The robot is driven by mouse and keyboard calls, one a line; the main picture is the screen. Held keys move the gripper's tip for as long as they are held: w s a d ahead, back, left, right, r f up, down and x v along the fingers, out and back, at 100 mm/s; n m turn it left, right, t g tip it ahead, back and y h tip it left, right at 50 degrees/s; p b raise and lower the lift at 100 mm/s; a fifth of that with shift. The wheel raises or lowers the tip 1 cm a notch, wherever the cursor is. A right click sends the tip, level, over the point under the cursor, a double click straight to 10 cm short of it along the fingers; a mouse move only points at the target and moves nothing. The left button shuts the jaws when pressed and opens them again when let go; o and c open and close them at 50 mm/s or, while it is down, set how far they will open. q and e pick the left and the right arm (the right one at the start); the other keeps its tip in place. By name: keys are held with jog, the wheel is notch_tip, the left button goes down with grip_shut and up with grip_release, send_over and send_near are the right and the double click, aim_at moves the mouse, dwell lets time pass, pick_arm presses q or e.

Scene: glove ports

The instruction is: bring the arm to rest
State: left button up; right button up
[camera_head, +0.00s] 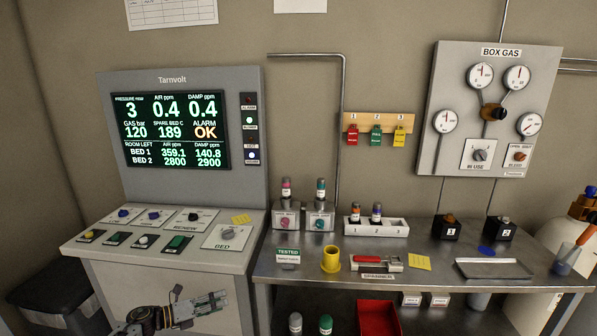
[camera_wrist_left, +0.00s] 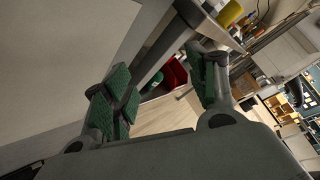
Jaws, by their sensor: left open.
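My left gripper (camera_head: 214,303) is low at the left in the head view, in front of the grey Tarnvolt console (camera_head: 182,252). Its fingers point right, toward the steel bench, and its jaws look empty. In the left wrist view the two green-padded fingers of the left gripper (camera_wrist_left: 165,88) stand apart with nothing between them. A pale flat panel fills the upper left of that view, close to the fingers. I cannot tell the exact gap. My right gripper shows in neither view.
The steel bench (camera_head: 420,279) right of the gripper carries a yellow cup (camera_head: 331,260), a white socket block (camera_head: 360,228) and a metal tray (camera_head: 494,268). A red bin (camera_head: 379,319) sits below.

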pick_arm(q)
jog(key=s+a+f+n+t+y, duration=0.25)
jog(key=f+n, duration=0.35)
jog(key=f, duration=0.3)
jog(key=s+a+f+n+t+y, duration=0.1)
jog(key=s+a+f+n+y, duration=0.15)
jog(key=f+n, duration=0.5)
jog(key=s+a+f+n+g+y, duration=0.1)
jog(key=s+f+n+y, duration=0.25)
jog(key=s+f, duration=0.4)
jog(key=s+a+f+n+g+y, duration=0.15)
jog(key=s+f+n, duration=0.35)
jog(key=f, duration=0.5)
jog(key=s+d+f+n+g+y, duration=0.1)
jog(key=s+f+n+g, duration=0.2)
jog(key=s, duration=1)
jog(key=s+d+f+n+g+y, duration=0.1)
jog(key=s+d+f+n+g, duration=0.1)
jog(key=s+f, duration=0.7)
jog(key=s+d+f+n+g+y, duration=0.1)
jog(key=s+f+n+g, duration=0.3)
jog(key=s, duration=1.5)
jog(key=shift+s+d+f+n, duration=0.2)
jog(key=shift+d+f+n, duration=0.5)
jog(key=shift+f+n, duration=0.6)
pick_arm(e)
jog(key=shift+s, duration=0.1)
